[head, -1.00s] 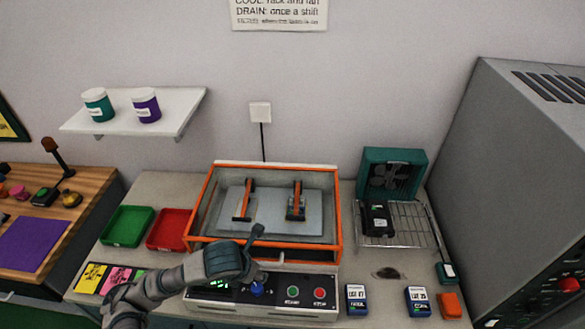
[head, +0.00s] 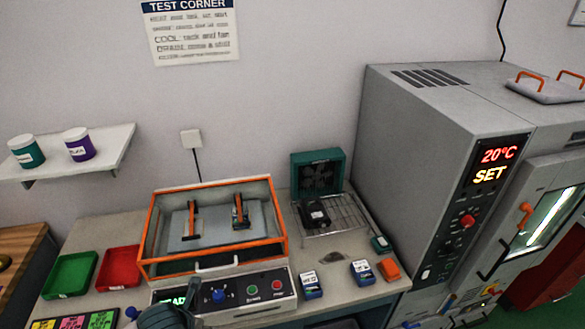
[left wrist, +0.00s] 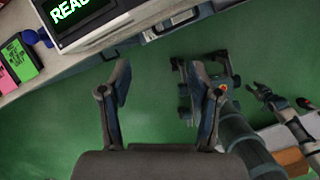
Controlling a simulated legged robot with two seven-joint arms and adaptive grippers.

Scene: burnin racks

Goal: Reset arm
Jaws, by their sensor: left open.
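My left gripper (left wrist: 160,85) is open and empty in the left wrist view, with its two fingers apart over the green floor. It is below and in front of the bench edge, touching nothing. In the head view only part of my left arm shows at the bottom edge, and its fingers are out of frame. Other grey arm-like parts of mine show at the right of the left wrist view; whether a right gripper there is open or shut is unclear.
The orange-framed test box (head: 280,228) stands on the bench, with green (head: 47,290) and red (head: 105,282) trays left of it. A black device (head: 316,213) lies on the wire rack (head: 345,212). A grey chamber (head: 415,150) stands right, reading 20°C SET.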

